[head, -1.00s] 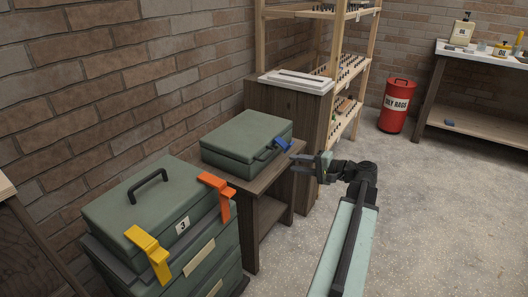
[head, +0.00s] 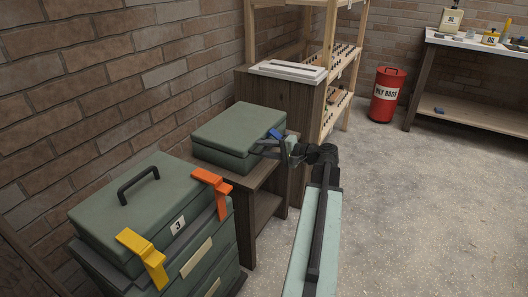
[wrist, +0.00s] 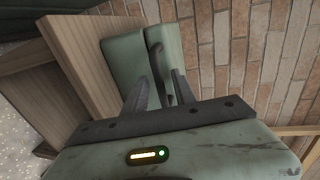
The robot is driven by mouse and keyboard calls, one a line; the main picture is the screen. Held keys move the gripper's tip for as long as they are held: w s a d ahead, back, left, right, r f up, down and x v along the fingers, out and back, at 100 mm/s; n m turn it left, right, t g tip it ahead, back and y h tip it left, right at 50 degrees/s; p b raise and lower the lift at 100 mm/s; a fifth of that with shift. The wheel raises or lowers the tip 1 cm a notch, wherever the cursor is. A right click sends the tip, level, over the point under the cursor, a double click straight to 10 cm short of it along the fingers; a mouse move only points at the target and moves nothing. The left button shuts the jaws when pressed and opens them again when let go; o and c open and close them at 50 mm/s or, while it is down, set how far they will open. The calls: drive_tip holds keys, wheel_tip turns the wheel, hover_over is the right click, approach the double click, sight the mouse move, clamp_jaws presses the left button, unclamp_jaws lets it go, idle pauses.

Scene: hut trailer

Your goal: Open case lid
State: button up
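A closed green case (head: 236,130) sits on a small dark wooden table (head: 258,180). A blue latch (head: 277,134) and a dark handle are on its right-hand front side. My gripper (head: 268,148) is at that front side, just below the blue latch. In the wrist view my gripper (wrist: 158,82) is open, with one finger on each side of the case's dark handle (wrist: 158,68). I cannot tell whether either finger touches it. The case (wrist: 128,58) also shows its lid seam there. The blue latch cannot be seen in the wrist view.
A green toolbox (head: 100,215) labelled 3, with yellow (head: 142,250) and orange (head: 212,188) latches, stands in front left. A wooden shelf rack (head: 335,90), a red bin (head: 387,96) and a workbench (head: 470,120) stand farther back. The floor at right is clear.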

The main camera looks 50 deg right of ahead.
clamp_jaws()
idle(1.4)
